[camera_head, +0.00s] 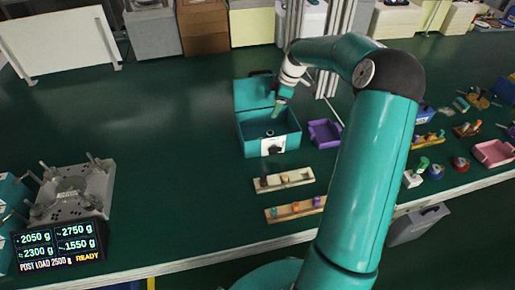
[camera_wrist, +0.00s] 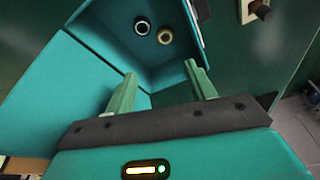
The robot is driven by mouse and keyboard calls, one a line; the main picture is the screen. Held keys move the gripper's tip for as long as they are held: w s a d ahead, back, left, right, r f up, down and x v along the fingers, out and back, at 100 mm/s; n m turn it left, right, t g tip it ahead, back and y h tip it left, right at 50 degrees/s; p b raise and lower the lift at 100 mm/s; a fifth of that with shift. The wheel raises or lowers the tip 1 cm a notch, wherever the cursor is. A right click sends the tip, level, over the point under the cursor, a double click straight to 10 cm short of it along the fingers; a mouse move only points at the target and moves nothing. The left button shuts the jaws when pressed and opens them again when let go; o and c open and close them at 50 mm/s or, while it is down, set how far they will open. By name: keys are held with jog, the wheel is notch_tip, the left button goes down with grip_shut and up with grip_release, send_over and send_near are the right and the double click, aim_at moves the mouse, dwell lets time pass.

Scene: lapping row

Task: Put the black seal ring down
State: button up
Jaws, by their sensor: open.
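An open teal box (camera_head: 243,134) with its lid raised stands mid-table in the head view. Its teal wall and floor also fill much of the wrist view (camera_wrist: 105,30). Two small round things lie apart on the box floor in the wrist view: a dark ring with a pale edge, which looks like the black seal ring (camera_wrist: 141,27), and a brownish round piece (camera_wrist: 164,36). My gripper (camera_wrist: 160,70) is open, with nothing between its green fingers, and points into the box. In the head view my gripper (camera_head: 278,110) is over the box, close to its back part.
Two shallow trays, one pale (camera_head: 297,179) and one orange-brown (camera_head: 285,216), lie in front of the box. A purple tray (camera_head: 324,133) is right beside it. A grey fixture plate (camera_head: 75,195) stands at left. The table between is clear.

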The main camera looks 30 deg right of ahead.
jog(key=s+a+r+m+h, duration=0.45)
jog(key=s+a+r, duration=0.85)
jog(key=a, duration=0.4)
jog(key=s+a+r+m+t, duration=0.1)
jog(key=s+a+m+t, duration=0.1)
jog(key=s, duration=0.7)
jog(key=s+a+r+m+t+y, duration=0.1)
jog(key=s+a+r+m+t, duration=0.1)
jog(key=s+a+m, duration=0.3)
jog(key=s, duration=0.4)
jog(key=shift+a, duration=0.15)
jog(key=shift+o, duration=0.3)
jog(key=shift+w+y, duration=0.1)
jog(key=shift+y, duration=0.15)
